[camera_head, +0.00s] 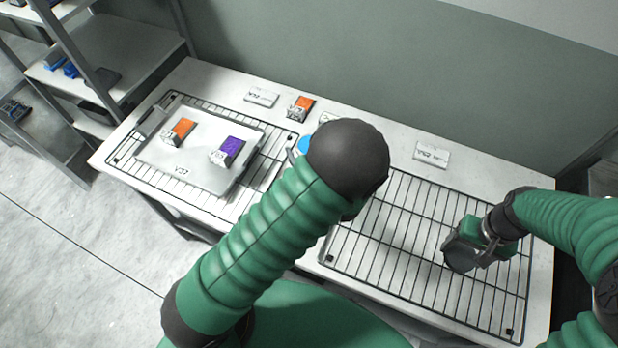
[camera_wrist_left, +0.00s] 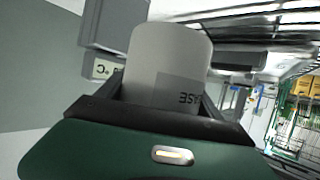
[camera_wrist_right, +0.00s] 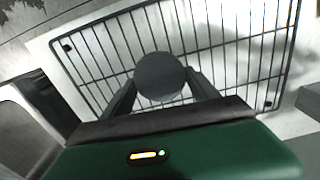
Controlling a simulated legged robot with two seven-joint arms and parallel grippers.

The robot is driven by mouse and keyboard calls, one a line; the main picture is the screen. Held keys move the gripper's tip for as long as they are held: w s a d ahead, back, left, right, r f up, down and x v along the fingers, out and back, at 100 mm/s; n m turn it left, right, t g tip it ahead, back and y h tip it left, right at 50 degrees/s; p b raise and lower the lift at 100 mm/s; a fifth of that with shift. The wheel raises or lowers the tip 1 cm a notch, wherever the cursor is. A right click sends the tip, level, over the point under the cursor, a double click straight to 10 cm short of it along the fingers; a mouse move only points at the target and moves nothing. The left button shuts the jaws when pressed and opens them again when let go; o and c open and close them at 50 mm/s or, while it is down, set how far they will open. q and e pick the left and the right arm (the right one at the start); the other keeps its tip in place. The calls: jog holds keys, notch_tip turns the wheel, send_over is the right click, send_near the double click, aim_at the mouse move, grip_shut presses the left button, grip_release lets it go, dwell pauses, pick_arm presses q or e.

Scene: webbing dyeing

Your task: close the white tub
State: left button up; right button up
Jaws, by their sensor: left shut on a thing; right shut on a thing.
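A pale, rounded tub (camera_wrist_left: 168,52) with a darker printed label stands out between the fingers of my left gripper (camera_wrist_left: 165,100) in the left wrist view. It looks like the white tub. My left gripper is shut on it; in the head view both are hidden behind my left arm. My right gripper (camera_head: 470,253) is over the right wire rack. It is shut on a dark grey round piece (camera_head: 459,259), which also shows between its fingers in the right wrist view (camera_wrist_right: 160,76). I cannot tell whether this piece is the tub's lid.
The right wire rack (camera_head: 400,240) is otherwise empty. The left rack (camera_head: 125,160) bears a grey tray (camera_head: 182,170) with an orange (camera_head: 183,128) and a purple (camera_head: 231,146) item. Another orange item (camera_head: 303,104), a blue round thing (camera_head: 305,144) and labels stand along the back.

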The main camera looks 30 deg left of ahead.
pick_arm(q)
jog(key=shift+d+f, duration=0.1)
jog(key=shift+f, duration=2.25)
notch_tip(320, 180, down, 4)
jog(key=shift+w+f, duration=0.1)
jog(key=shift+f, duration=0.15)
jog(key=o, duration=2.1)
jog(key=shift+r, duration=0.25)
